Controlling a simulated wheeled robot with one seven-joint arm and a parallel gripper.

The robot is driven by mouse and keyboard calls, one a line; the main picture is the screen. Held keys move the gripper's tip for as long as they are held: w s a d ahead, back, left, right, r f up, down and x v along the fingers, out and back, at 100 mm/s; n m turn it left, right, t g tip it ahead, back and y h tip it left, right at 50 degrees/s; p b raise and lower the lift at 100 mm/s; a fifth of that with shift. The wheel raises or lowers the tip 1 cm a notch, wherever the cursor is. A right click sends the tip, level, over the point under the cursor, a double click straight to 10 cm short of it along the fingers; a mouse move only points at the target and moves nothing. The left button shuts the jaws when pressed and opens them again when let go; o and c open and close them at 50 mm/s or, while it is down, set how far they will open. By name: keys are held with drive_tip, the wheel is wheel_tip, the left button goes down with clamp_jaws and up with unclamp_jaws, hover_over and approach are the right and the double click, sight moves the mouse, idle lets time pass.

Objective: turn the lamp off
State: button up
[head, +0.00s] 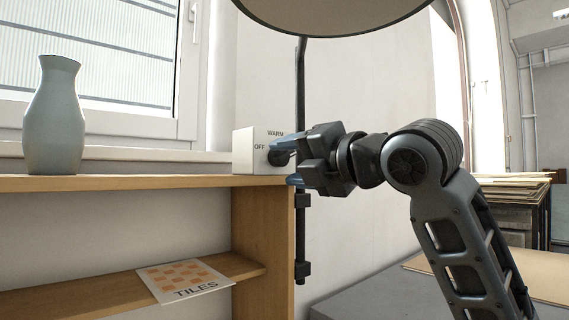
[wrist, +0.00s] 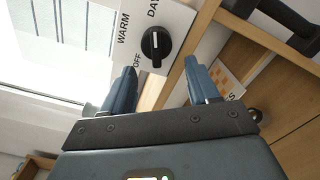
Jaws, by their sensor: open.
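The lamp has a wide round shade (head: 330,12) on a dark pole (head: 301,90). I cannot tell from the shade whether it is lit. A white switch box (head: 243,150) stands on the shelf top, marked OFF and WARM. In the wrist view the box (wrist: 178,18) also shows a partly cut-off "DA" label and a round black knob (wrist: 156,47) with a white mark. I cannot tell surely which label the mark points to. My gripper (head: 288,163) is at the box's right side. In the wrist view its blue fingers (wrist: 160,75) are apart and empty, with the knob beyond them.
A grey-blue vase (head: 55,118) stands left on the wooden shelf (head: 130,182). A TILES booklet (head: 185,278) lies on the lower shelf. A window (head: 90,50) is behind. The lamp pole is close behind my gripper. A grey table (head: 365,300) is at lower right.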

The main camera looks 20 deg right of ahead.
drive_tip(key=shift+v, duration=2.75)
drive_tip(key=shift+f, duration=0.1)
